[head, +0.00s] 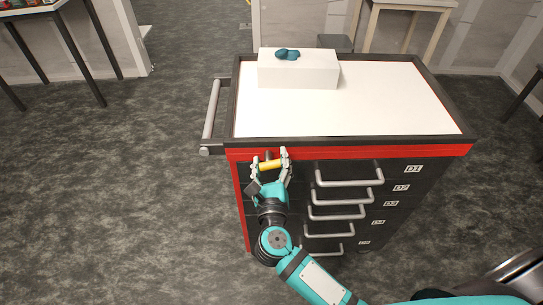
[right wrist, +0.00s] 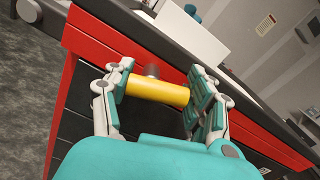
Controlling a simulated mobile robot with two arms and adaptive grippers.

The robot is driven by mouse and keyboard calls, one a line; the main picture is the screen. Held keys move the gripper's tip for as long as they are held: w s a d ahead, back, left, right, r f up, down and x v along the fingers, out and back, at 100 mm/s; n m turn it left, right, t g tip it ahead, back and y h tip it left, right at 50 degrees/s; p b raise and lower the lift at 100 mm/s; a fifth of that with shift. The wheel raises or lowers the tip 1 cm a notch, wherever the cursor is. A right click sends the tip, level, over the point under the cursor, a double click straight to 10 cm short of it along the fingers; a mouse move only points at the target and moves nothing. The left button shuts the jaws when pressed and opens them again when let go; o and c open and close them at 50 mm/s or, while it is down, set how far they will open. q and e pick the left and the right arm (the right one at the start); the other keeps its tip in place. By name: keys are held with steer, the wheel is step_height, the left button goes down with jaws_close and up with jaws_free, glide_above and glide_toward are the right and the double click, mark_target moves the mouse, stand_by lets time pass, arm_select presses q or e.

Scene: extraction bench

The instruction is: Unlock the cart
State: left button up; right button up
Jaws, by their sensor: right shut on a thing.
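The cart (head: 240,142) is a black and red tool cart with a white top and several labelled drawers. My right gripper (head: 270,163) is at the upper left of the cart's front, just below the red band. It is shut on a yellow cylinder (right wrist: 158,92), which lies crosswise between its fingers. In the right wrist view a dark round stub (right wrist: 152,71) shows right behind the cylinder, toward the cart front. The cylinder also shows in the head view (head: 270,164). I cannot tell how the cylinder and stub join. My left gripper is not in view.
A white box (head: 298,72) with a teal object (head: 287,54) on it stands on the cart top. A grey push handle (head: 211,115) is at the cart's left side. Drawer handles (head: 348,178) stick out to the right of my gripper. The floor left of the cart is clear.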

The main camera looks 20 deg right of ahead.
steer(key=n+p, duration=0.1)
steer(key=n, duration=0.1)
steer(key=n+p, duration=0.1)
steer(key=p, duration=0.1)
steer(key=shift+a+r+n, duration=0.15)
steer(key=shift+r+n, duration=0.15)
steer(key=shift+n, duration=0.1)
steer(key=n+p, duration=0.3)
steer(key=shift+w+a+n, duration=0.1)
steer(key=shift+a+n, duration=0.1)
steer(key=shift+n, duration=0.1)
steer(key=n+p, duration=0.2)
steer(key=n, duration=0.1)
steer(key=shift+a+f+n, duration=0.15)
steer(key=shift+a+n, duration=0.05)
steer(key=shift+n, duration=0.1)
steer(key=shift+w+a+f+n+p, duration=0.15)
steer(key=shift+n+p, duration=0.4)
steer(key=shift+n, duration=0.35)
steer(key=shift+s+f+n+p, duration=0.1)
steer(key=shift+n+p, duration=0.4)
steer(key=shift+n, duration=0.4)
steer(key=o, duration=1.2)
